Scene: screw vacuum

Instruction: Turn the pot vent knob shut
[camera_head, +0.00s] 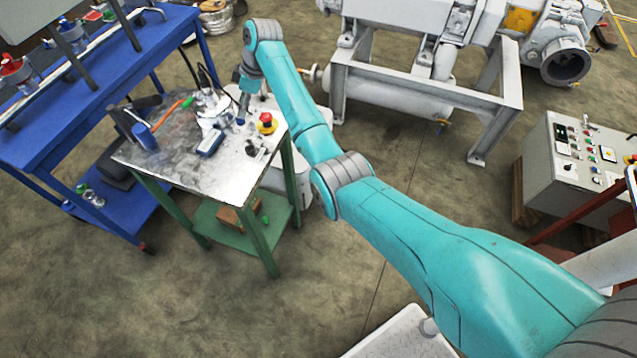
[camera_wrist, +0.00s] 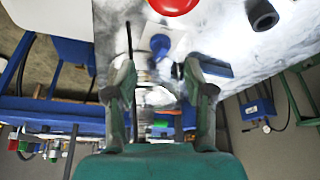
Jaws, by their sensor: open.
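My gripper (camera_wrist: 158,72) is open, its two green fingers apart with nothing clasped between them. In the wrist view a blue knob-like part (camera_wrist: 160,44) on a white plate lies just past the fingertips, roughly centred between them. I cannot tell for sure that it is the pot vent knob. In the head view my gripper (camera_head: 243,106) points down over the right back part of a metal-topped table (camera_head: 180,170). The gripper and arm partly hide what lies under it, and contact cannot be made out.
A red button on a yellow base (camera_head: 265,123) stands close right of my gripper; its red top also shows in the wrist view (camera_wrist: 173,5). A blue device (camera_head: 210,142) and a dark cylinder (camera_wrist: 262,14) lie nearby. A blue workbench (camera_head: 120,75) stands left.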

